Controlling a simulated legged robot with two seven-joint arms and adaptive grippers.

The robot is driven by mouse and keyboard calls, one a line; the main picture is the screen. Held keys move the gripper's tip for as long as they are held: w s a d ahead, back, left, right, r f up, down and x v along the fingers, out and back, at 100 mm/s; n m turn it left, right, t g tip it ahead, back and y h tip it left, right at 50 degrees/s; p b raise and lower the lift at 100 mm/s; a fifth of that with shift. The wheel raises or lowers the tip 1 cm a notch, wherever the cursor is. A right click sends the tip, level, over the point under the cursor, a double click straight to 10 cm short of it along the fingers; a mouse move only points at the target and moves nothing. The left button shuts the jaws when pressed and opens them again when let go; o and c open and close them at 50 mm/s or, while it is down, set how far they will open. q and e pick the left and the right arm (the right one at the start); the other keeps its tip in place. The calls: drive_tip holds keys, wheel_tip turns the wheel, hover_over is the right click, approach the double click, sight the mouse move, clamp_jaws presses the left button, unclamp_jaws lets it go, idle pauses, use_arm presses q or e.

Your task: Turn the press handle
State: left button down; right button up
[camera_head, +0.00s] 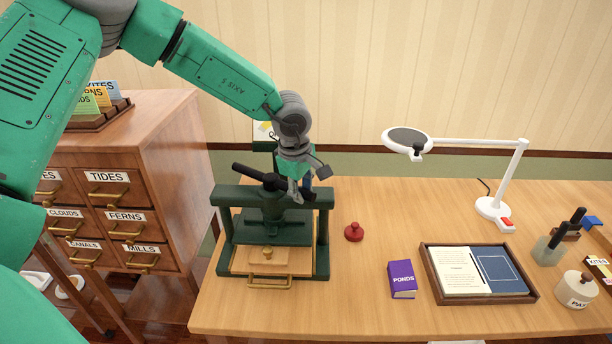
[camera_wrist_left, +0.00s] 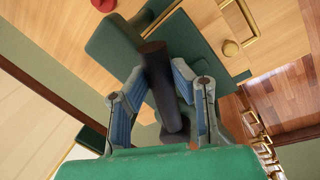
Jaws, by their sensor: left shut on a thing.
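The dark green press (camera_head: 271,232) stands at the left end of the wooden table. Its black handle bar (camera_head: 257,174) lies across the top, with its free end pointing up and left. My left gripper (camera_head: 302,190) is above the press's right side, at the right part of the handle. In the left wrist view, my left gripper (camera_wrist_left: 163,90) has its blue-padded fingers on both sides of the black handle (camera_wrist_left: 160,75) and is shut on it. The arm hides part of the handle's right end in the head view. My right gripper is not seen.
A red knob-like object (camera_head: 354,232) stands right of the press. A drawer cabinet (camera_head: 175,165) stands left. The table's front middle is clear.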

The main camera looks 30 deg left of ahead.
use_arm(q)
drive_tip(key=shift+s+r+m+p, duration=0.15)
drive_tip(key=shift+m+p, duration=0.15)
drive_tip(key=shift+p, duration=0.05)
drive_tip(key=shift+a, duration=0.1)
drive_tip(key=c, duration=1.4)
unclamp_jaws()
drive_tip(key=shift+s, duration=0.1)
drive_tip(key=shift+o, duration=0.2)
wheel_tip(320, 180, up, 12)
drive_tip(key=s, duration=0.2)
drive_tip(key=shift+s+f, duration=0.15)
drive_tip(key=shift+f, duration=0.1)
drive_tip(key=shift+a, duration=0.1)
